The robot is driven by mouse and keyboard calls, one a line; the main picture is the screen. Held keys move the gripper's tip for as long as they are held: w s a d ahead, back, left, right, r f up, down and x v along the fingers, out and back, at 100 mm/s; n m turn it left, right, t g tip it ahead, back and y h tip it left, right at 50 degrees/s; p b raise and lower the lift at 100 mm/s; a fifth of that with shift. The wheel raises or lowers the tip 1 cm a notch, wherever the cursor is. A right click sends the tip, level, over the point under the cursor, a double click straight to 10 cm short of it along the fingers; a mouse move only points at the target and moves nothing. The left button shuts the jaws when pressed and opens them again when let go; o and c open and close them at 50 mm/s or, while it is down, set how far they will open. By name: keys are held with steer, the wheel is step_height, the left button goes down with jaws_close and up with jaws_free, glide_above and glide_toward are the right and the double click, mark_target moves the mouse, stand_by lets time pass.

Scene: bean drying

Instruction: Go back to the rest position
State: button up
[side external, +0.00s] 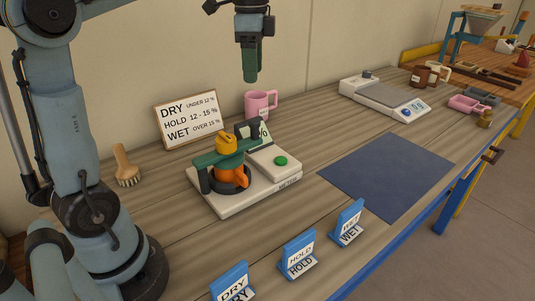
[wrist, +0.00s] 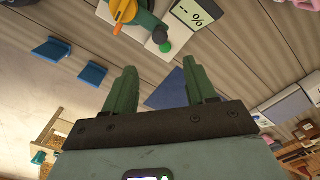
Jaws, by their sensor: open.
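My gripper (side external: 250,78) hangs in the air above and behind the moisture meter, pointing down, touching nothing. In the wrist view its two green fingers (wrist: 160,82) stand apart with nothing between them. The meter (side external: 285,180) has a white base, a green button, an orange knob on a green arm and an orange piece in a dark ring. Its display reads "-- %" in the wrist view (wrist: 194,14).
Blue DRY (side external: 230,282), HOLD (side external: 298,254) and WET (side external: 348,223) stands line the front. A pink mug (side external: 260,104), a sign board (side external: 188,118) and a brush (side external: 126,165) are behind. A blue mat (side external: 388,175) lies empty; a scale (side external: 384,98) stands beyond it.

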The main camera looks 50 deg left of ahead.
steer(key=s+d+f+n+t, duration=0.3)
steer(key=s+d+f+n, duration=0.1)
steer(key=f, duration=0.3)
steer(key=s+d+f+n+t, duration=0.4)
steer(key=d+f, duration=0.2)
steer(key=shift+s+d+f+n, duration=0.2)
steer(key=shift+s+f+n, duration=0.05)
steer(key=shift+f+n, duration=0.15)
